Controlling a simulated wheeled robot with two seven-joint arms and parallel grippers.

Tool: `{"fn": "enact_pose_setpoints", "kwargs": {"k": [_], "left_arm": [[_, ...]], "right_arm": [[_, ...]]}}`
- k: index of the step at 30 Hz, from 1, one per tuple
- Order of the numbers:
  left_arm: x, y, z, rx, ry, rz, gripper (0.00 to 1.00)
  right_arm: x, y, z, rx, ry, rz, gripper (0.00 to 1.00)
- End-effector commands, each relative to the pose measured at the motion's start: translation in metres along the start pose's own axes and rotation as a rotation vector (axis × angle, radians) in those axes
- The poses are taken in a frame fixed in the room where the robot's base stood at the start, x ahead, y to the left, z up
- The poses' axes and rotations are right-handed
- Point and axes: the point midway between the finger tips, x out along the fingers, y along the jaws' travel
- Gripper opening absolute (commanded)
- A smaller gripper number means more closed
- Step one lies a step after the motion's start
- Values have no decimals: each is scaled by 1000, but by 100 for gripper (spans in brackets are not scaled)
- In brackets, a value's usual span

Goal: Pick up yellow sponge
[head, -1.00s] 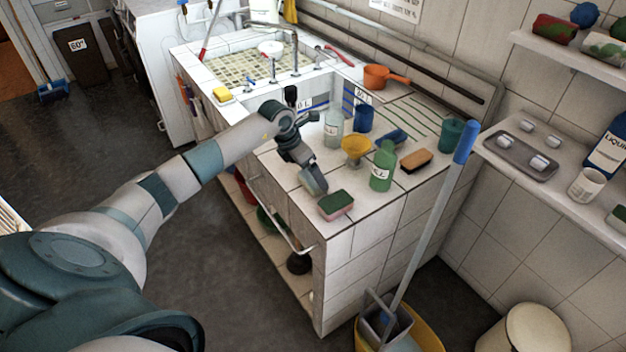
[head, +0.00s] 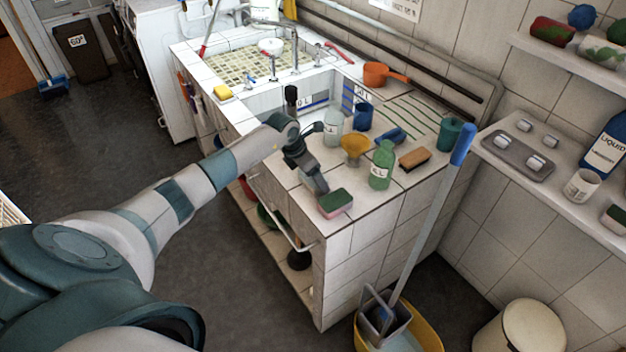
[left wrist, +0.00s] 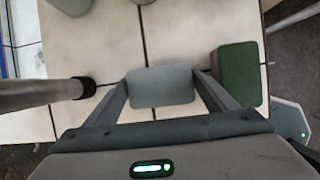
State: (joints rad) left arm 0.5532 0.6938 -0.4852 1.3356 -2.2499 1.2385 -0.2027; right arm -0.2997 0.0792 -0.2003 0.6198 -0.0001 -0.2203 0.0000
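The yellow sponge (head: 222,91) lies on the left edge of the tiled counter, beside the sink, in the head view. My left gripper (head: 313,178) is well to the right of it, low over the counter's near corner. A grey-green block (left wrist: 160,86) lies between its two parted fingers (left wrist: 162,82) in the left wrist view, with a fingertip at each side. I cannot tell whether they press on it. The yellow sponge is not in the left wrist view. My right gripper is not in view.
A green-and-pink sponge (head: 335,202) lies just right of the left gripper; it also shows in the left wrist view (left wrist: 240,75). A clear bottle (head: 333,128), yellow funnel (head: 354,146) and green bottle (head: 382,166) stand close by. A black-capped item (head: 291,97) stands behind.

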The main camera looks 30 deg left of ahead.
Motion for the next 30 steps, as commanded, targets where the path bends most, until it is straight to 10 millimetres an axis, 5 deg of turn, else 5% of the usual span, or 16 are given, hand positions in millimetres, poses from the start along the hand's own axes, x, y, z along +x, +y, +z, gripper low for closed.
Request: {"fn": "enact_pose_setpoints", "kwargs": {"k": [5, 17, 25, 30], "left_arm": [[0, 0, 0, 0, 0, 0, 49], [-6, 0, 3, 1, -3, 1, 49], [-38, 1, 16, 4, -4, 4, 49], [-50, -29, 22, 6, -4, 0, 49]], "right_arm": [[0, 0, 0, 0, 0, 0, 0], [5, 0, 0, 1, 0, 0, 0], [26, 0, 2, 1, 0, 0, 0], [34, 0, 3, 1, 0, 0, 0]]}}
